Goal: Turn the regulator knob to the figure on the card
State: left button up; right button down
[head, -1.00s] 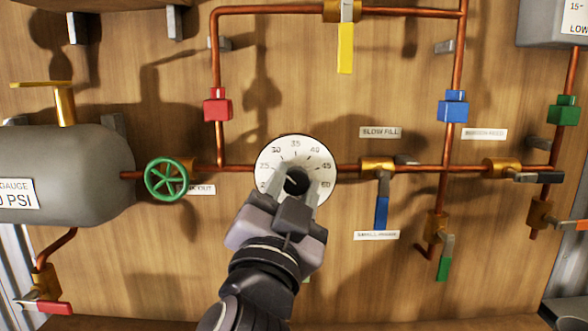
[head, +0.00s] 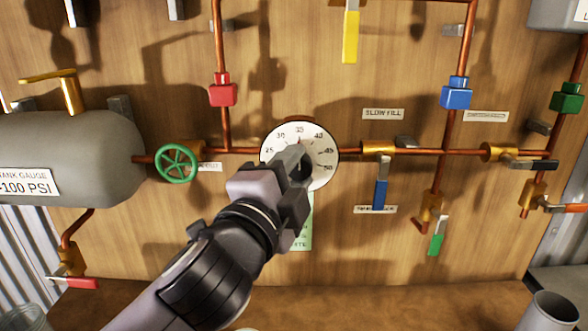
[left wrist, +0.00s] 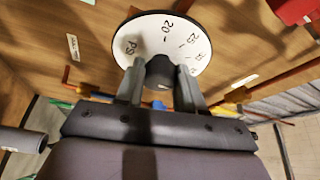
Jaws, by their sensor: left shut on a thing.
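The regulator has a round white dial (head: 326,143) with figures around its edge, among them 25, 30, 35, 40, 45 and 50. A small red mark shows near 35. Its black knob (left wrist: 160,72) sits at the dial's centre. My left gripper (head: 302,165) is shut on the knob, with a finger on either side in the left wrist view (left wrist: 160,88). A pale green card (head: 304,232) hangs below the dial, partly hidden by my left arm, and its writing cannot be read. My right gripper is not in view.
A green handwheel (head: 176,163) is left of the dial, beside the grey tank (head: 70,150). A blue-handled valve (head: 380,190) is close on the right. Copper pipes (head: 222,40) cross the wooden board. A grey cup (head: 553,312) stands at the lower right.

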pick_arm(q)
jog(key=shift+m, duration=0.3)
jog(key=o, duration=1)
jog(key=shift+o, duration=0.2)
jog(key=b+v, duration=0.1)
jog(key=v, duration=0.6)
jog(key=shift+s, duration=0.1)
